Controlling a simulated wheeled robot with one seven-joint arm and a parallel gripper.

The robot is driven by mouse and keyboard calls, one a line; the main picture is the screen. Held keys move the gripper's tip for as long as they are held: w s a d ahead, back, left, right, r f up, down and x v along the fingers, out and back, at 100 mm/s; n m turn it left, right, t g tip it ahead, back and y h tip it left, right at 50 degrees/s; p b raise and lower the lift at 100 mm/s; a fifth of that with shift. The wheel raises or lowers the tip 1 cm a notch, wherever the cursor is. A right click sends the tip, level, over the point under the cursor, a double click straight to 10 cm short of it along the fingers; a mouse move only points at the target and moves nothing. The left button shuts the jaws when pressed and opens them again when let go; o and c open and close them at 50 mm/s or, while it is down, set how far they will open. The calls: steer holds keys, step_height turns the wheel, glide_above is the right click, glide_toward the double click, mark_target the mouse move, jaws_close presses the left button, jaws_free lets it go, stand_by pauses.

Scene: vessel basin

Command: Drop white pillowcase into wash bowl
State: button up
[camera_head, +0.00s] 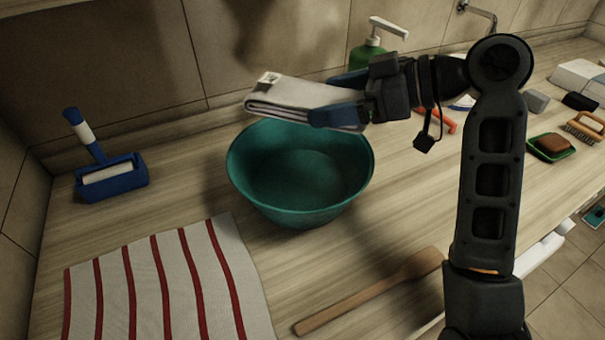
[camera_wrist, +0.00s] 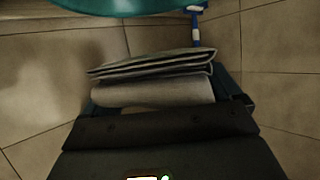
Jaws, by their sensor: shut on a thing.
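The white pillowcase (camera_head: 290,97) is a folded, flat bundle with a small dark-marked tag at its far left corner. My gripper (camera_head: 338,103) is shut on its right end and holds it in the air over the back part of the bowl's rim. The wash bowl (camera_head: 300,205) is a round teal bowl on the wooden counter; its visible inside looks empty. In the wrist view the folded pillowcase (camera_wrist: 150,92) lies between the blue fingers, and part of the teal bowl (camera_wrist: 130,6) shows at the top edge.
A striped red and white cloth (camera_head: 160,285) lies front left, with a wooden spoon (camera_head: 370,290) to its right. A blue dustpan-like holder with brush (camera_head: 110,178) stands at left. A green pump bottle (camera_head: 368,55) stands behind my gripper. A soap dish (camera_head: 550,147) lies right.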

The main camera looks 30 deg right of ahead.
step_height(320, 180, down, 4)
steer(key=b, duration=0.2)
steer(key=shift+b, duration=0.4)
steer(key=o, duration=0.9)
steer(key=shift+b+v, duration=0.35)
steer(key=shift+v, duration=3.55)
